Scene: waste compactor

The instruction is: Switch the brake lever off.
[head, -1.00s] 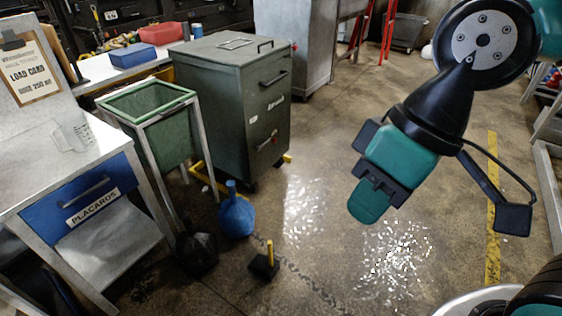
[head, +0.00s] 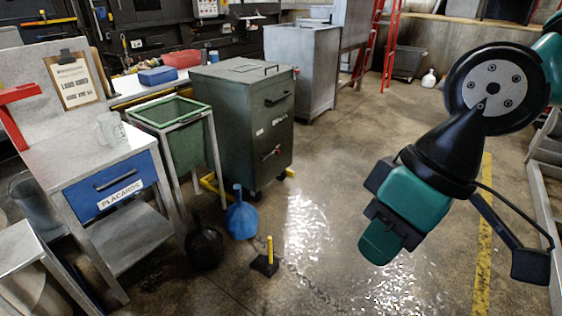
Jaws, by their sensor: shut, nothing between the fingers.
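A small yellow upright lever (head: 269,249) rises from a black base (head: 264,266) on the floor, near the bottom middle of the head view. I cannot tell for certain whether it is the brake lever, nor its setting. My gripper (head: 379,245) is shut and empty. It hangs in the air at the right of the view, with its teal tip pointing down, well apart from the yellow lever in the picture.
A blue jug-like container (head: 241,218) and a black bag (head: 205,247) stand left of the lever. Behind are a green cabinet (head: 243,125), a green bin (head: 186,148) and a workbench with a blue drawer (head: 111,188). Open floor lies in the middle and right.

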